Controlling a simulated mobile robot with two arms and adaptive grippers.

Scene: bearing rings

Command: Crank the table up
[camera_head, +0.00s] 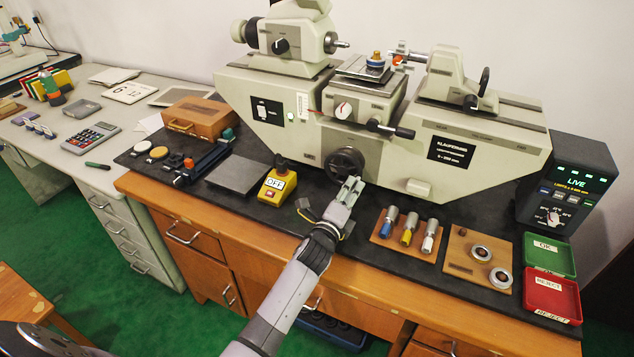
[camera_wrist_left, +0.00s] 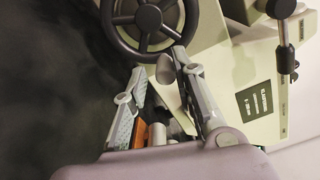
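The measuring machine (camera_head: 468,120) stands on the bench, with its small table (camera_head: 362,68) on top of the middle block. A dark spoked handwheel (camera_head: 345,162) is on the machine's front, below that table. It also shows at the top of the left wrist view (camera_wrist_left: 146,18). My left gripper (camera_head: 350,186) is just in front of the wheel's lower right. In the left wrist view, its fingers (camera_wrist_left: 160,66) are apart, with the wheel's grey crank knob (camera_wrist_left: 165,70) between their tips, nearer the right finger. I cannot tell if they touch. My right gripper is not in view.
A yellow OFF box (camera_head: 277,186) stands left of the wheel. Right of my left arm are a wooden block with several coloured-handled tools (camera_head: 405,234), a board with rings (camera_head: 480,262), and green (camera_head: 548,254) and red (camera_head: 552,297) trays. A readout box (camera_head: 566,185) stands far right.

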